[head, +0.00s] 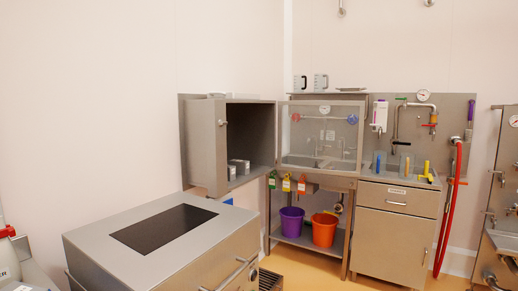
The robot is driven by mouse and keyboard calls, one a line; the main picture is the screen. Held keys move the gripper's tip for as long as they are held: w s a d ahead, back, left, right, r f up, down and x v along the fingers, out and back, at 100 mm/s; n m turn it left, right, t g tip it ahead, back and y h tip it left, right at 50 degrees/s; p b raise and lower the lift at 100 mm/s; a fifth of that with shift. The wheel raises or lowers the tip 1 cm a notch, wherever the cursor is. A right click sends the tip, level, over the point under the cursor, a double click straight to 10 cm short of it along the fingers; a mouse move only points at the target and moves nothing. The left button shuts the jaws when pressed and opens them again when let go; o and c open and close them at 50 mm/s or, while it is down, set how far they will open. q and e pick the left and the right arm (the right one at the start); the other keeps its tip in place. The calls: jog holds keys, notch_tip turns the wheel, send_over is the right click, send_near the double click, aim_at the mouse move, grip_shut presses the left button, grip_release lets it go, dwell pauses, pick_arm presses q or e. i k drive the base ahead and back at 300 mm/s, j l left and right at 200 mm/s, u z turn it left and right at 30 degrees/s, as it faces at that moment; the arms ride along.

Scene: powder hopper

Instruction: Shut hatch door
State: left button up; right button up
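The hatch (250,104) is a steel box on the back wall, with its dark interior open to view. A framed see-through door (322,108) stands open at its right side, and the sink area shows through it. A small handle (222,123) sits on the steel face at the left of the opening. Small white containers (239,167) stand inside on the hatch floor. Neither of my grippers is in view, and nothing touches the door.
A steel hopper cabinet (110,238) with a dark top opening fills the front left. Purple (291,222) and orange (324,229) buckets stand on a low shelf under the door area. A sink cabinet (393,228) and a red hose (449,210) are at right. Some floor is clear.

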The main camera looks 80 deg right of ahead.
aim_at(359, 133)
jog(key=i+z, duration=0.15)
jog(key=z, duration=0.35)
jog(key=i+z, duration=0.2)
jog(key=z, duration=0.25)
jog(key=i+z, duration=0.15)
jog(key=z, duration=0.35)
jog(key=i+j+z, duration=0.15)
jog(key=z, duration=0.35)
jog(key=i+j+z, duration=0.15)
jog(key=z, duration=0.35)
